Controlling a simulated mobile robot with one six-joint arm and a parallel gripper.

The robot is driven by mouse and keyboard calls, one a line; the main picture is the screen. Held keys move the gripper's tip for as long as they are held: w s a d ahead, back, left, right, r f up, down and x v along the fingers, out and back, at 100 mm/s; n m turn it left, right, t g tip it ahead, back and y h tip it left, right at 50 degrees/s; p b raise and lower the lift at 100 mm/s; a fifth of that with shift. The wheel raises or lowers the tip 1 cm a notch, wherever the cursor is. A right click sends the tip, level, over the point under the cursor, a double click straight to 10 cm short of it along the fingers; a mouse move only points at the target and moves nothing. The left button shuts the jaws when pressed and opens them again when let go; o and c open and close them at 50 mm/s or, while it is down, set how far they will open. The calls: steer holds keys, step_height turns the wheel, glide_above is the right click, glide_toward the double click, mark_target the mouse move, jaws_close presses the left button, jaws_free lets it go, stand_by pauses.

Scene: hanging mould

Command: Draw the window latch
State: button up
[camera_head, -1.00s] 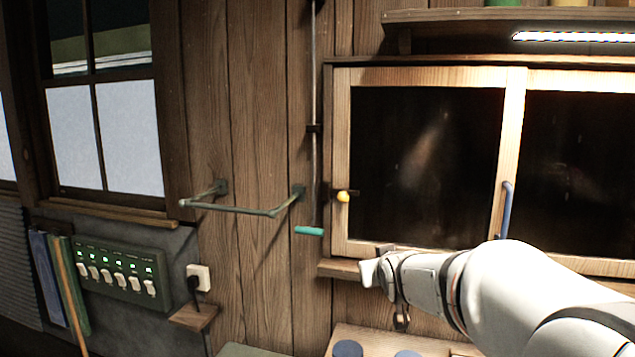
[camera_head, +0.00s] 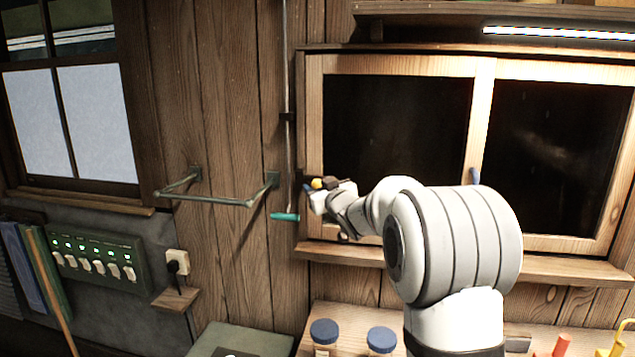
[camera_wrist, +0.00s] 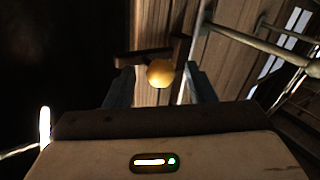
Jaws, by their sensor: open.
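The window latch (camera_head: 317,183) is a dark bolt with a round yellow knob on the left upright of the light wooden window frame (camera_head: 312,120). My gripper (camera_head: 322,191) is at the latch, partly covering it in the head view. In the wrist view the yellow knob (camera_wrist: 160,73) appears between the two open fingers of my gripper (camera_wrist: 158,82), with the dark bolt (camera_wrist: 142,57) behind it. A gap shows on each side of the knob, and the jaws are not closed on it. The depth between fingertips and knob is hard to judge.
A vertical rod (camera_head: 286,90) with a teal handle (camera_head: 285,217) hangs left of the frame. A green rail (camera_head: 215,199) sticks out from the wall further left. A sill (camera_head: 340,254) runs below the window. Blue-lidded jars (camera_head: 324,331) stand on the bench below.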

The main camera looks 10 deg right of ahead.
steer(key=shift+w+a, duration=0.1)
steer(key=shift+w, duration=0.25)
steer(key=shift+c, duration=0.4)
jaws_close()
